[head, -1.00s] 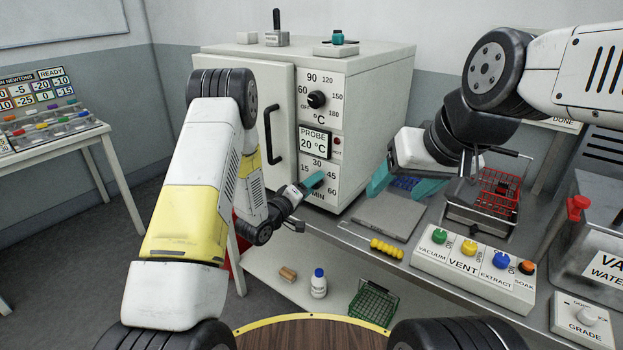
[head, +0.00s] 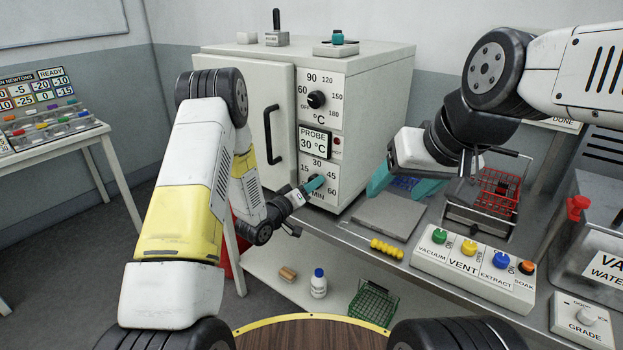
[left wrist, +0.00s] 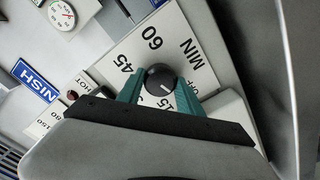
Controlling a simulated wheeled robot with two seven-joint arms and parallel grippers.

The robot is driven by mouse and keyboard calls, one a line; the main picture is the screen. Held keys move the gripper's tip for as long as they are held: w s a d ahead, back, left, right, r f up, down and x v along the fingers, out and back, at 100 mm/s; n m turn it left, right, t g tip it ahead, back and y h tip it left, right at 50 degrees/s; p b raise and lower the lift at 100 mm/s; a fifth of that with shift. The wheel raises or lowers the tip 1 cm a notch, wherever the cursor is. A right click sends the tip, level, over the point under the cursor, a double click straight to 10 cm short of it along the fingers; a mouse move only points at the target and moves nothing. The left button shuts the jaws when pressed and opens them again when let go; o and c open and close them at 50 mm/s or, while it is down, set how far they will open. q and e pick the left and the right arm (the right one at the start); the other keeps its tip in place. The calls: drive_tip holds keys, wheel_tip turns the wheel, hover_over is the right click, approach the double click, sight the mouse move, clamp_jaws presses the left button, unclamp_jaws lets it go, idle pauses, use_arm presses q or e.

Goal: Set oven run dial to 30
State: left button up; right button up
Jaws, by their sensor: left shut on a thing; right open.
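The oven (head: 380,110) has a lower panel marked 15, 30, 45, 60 and MIN. Its run dial is hidden behind my left gripper (head: 313,184) in the head view. The left wrist view shows the run dial (left wrist: 160,77) as a black knob with a white pointer mark. My left gripper's teal fingers (left wrist: 160,90) are shut on it from both sides. The pointer seems to lie on the 15 side; the 30 is hidden there, so I cannot tell the exact setting. My right gripper (head: 402,184) is open and empty above the bench.
The temperature dial (head: 316,99) and the probe display (head: 313,142), reading 30 °C, sit above the run dial.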

use_arm(q)
drive_tip(key=shift+m, duration=10)
drive_tip(key=shift+f, duration=0.1)
drive_tip(key=shift+a, duration=0.1)
drive_tip(key=o, duration=1.4)
drive_tip(key=shift+c, duration=0.2)
drive_tip(key=v, duration=0.7)
drive_tip(key=shift+s+a, duration=0.2)
drive_tip(key=shift+s, duration=0.1)
